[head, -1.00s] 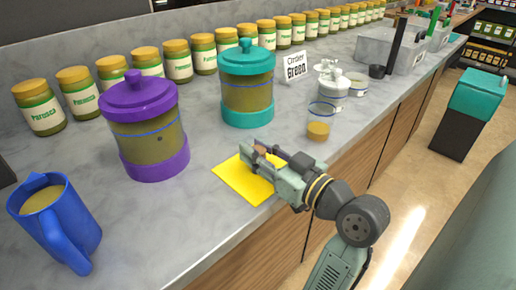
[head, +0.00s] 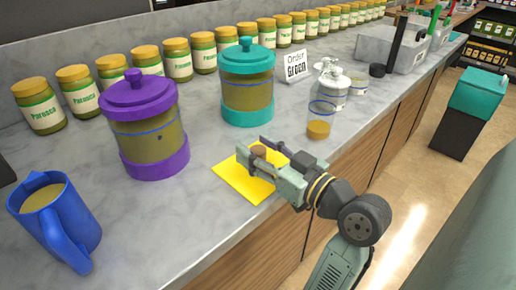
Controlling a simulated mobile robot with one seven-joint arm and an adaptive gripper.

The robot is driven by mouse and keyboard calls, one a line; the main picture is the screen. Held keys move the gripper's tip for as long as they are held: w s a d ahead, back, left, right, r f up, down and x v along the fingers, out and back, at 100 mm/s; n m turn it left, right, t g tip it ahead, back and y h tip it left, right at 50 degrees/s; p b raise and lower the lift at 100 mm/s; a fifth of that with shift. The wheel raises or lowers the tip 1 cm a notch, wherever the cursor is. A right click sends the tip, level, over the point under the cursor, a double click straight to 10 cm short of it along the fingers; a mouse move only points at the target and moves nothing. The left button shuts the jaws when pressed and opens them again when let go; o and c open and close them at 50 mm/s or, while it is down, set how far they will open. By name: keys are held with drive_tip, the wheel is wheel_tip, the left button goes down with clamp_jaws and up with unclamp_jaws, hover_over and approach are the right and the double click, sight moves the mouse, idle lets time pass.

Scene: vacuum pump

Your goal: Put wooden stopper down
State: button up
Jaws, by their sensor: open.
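The wooden stopper (head: 259,152) is a small brown piece at the yellow mat (head: 238,184) on the grey counter. My gripper (head: 254,148) reaches in from the lower right over the mat. Its fingers are open and spread on either side of the stopper, with a gap showing between stopper and fingers. The lower part of the stopper is hidden by the near finger, so I cannot tell fully how it rests.
A purple-lidded jar (head: 143,125) and a teal-lidded jar (head: 247,85) stand behind the mat. A glass of amber liquid (head: 319,121) and a white pump (head: 334,84) are to the right. A blue pitcher (head: 55,220) stands at the left front. Bare counter lies between pitcher and mat.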

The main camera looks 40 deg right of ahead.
drive_tip(key=s+b, duration=0.2)
drive_tip(key=s, duration=0.9)
drive_tip(key=shift+s+d, duration=0.35)
drive_tip(key=shift+d, duration=0.1)
